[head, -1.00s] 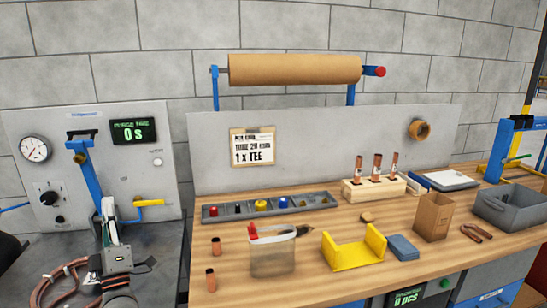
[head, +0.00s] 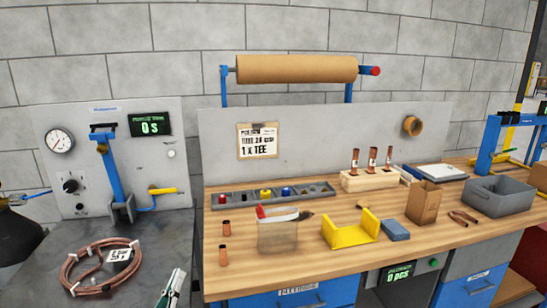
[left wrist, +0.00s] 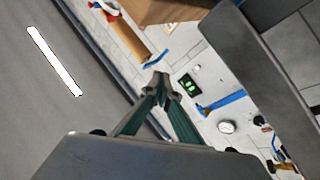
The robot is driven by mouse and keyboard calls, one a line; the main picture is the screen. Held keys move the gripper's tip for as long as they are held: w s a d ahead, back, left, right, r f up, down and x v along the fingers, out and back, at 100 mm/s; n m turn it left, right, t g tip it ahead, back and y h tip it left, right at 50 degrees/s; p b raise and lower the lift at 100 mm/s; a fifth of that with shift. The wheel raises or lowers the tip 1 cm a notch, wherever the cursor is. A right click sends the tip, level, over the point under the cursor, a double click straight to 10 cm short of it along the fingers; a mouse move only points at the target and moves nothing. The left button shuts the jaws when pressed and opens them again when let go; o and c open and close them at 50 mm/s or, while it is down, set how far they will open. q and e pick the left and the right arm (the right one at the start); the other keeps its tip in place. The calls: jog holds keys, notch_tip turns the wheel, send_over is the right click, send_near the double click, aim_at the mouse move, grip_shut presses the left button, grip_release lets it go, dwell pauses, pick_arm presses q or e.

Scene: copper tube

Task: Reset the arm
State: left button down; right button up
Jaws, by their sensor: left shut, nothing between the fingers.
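My left gripper (head: 178,276) shows at the bottom edge of the head view, in front of the grey bench (head: 140,265), with its green fingers shut and empty. In the left wrist view the closed fingers (left wrist: 160,80) have nothing between them. A copper tube coil (head: 72,276) with a white tag lies on the grey bench, left of the gripper and apart from it. My right gripper is in neither view.
The purge panel (head: 157,178) with its blue post (head: 112,170) stands behind the grey bench. The wooden workbench (head: 300,265) at right holds a clear container (head: 277,237), a yellow stand (head: 345,232), copper pieces and a grey bin (head: 498,199).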

pick_arm(q)
jog(key=s+d+f+m+g+h, duration=0.1)
jog(key=s+d+f+m+g, duration=0.15)
jog(key=s+f, duration=0.35)
jog(key=s+d+f+m+g, duration=0.2)
jog(key=s+d+f+g, duration=0.15)
jog(key=f, duration=0.45)
jog(key=s+a+f+m+g+y, duration=0.2)
jog(key=s+f+g, duration=0.3)
jog(key=s+f, duration=0.8)
jog(key=shift+s+m+g+y, duration=0.3)
jog(key=shift+s+m, duration=0.05)
jog(key=shift+s, duration=0.75)
